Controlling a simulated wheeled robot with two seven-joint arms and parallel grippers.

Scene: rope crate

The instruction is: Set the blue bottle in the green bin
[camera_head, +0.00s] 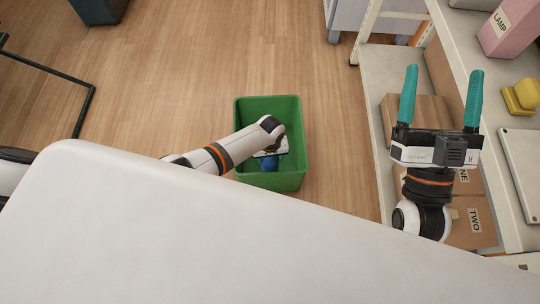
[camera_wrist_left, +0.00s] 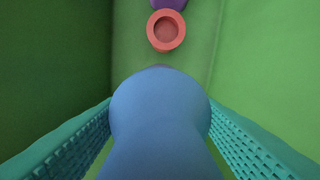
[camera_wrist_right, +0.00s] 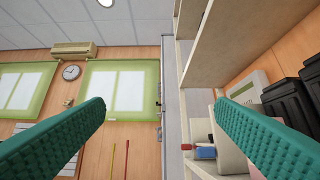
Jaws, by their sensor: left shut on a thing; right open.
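The green bin (camera_head: 286,182) stands on the wooden floor beyond the white surface in front of me. My left arm reaches over its left side, with the left gripper (camera_head: 270,152) down inside it. The left gripper is shut on the blue bottle (camera_head: 269,164). In the left wrist view the bottle (camera_wrist_left: 160,115) sits between the teal fingers, with green bin walls around it. Whether the bottle touches the bin floor cannot be told. My right gripper (camera_head: 443,72) is open and empty, its teal fingers apart, near the shelf at the right.
A red ring-shaped thing (camera_wrist_left: 166,30) and a purple thing (camera_wrist_left: 168,4) lie in the bin. A shelf unit (camera_head: 376,75) at right holds boxes, a pink box (camera_head: 511,30) and a yellow thing (camera_head: 521,96). A white surface (camera_head: 150,235) fills the foreground. Floor left of the bin is clear.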

